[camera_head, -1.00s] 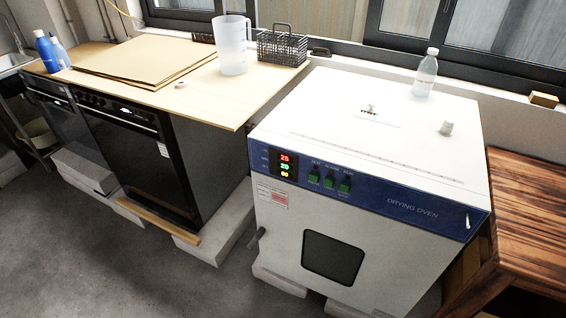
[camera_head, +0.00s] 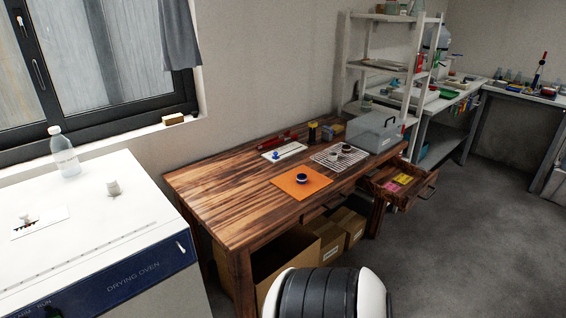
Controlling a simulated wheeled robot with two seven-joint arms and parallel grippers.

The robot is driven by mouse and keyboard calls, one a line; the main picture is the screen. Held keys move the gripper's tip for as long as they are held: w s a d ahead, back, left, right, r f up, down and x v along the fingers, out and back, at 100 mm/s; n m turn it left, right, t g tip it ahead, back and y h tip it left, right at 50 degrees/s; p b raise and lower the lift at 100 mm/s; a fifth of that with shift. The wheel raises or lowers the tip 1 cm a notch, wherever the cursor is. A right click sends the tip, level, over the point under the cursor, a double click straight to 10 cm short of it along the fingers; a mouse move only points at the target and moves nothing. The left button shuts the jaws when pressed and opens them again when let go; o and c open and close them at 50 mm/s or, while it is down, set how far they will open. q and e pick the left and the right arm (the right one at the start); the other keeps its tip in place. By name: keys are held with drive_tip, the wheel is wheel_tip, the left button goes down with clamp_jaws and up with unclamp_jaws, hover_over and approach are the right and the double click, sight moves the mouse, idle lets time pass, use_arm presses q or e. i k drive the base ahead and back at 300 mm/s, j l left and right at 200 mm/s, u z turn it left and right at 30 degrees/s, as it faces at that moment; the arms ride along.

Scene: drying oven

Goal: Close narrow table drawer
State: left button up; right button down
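A narrow drawer (camera_head: 399,184) of the brown wooden table (camera_head: 222,194) stands pulled out at the table's right end. Its front panel with a dark handle (camera_head: 428,187) faces right and toward me. Yellow and pink items (camera_head: 396,183) lie inside it. Another drawer front with a handle (camera_head: 322,211) is under the tabletop to its left and looks shut. Neither of my grippers is in view.
The white drying oven (camera_head: 90,235) stands at the left. A black-and-white rounded object (camera_head: 328,293) is at the bottom centre. Floor (camera_head: 460,240) at the right is free.

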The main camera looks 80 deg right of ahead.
sight(423, 179)
drive_tip(key=z, duration=3.45)
drive_tip(key=i+u, duration=0.15)
drive_tip(key=i, duration=0.5)
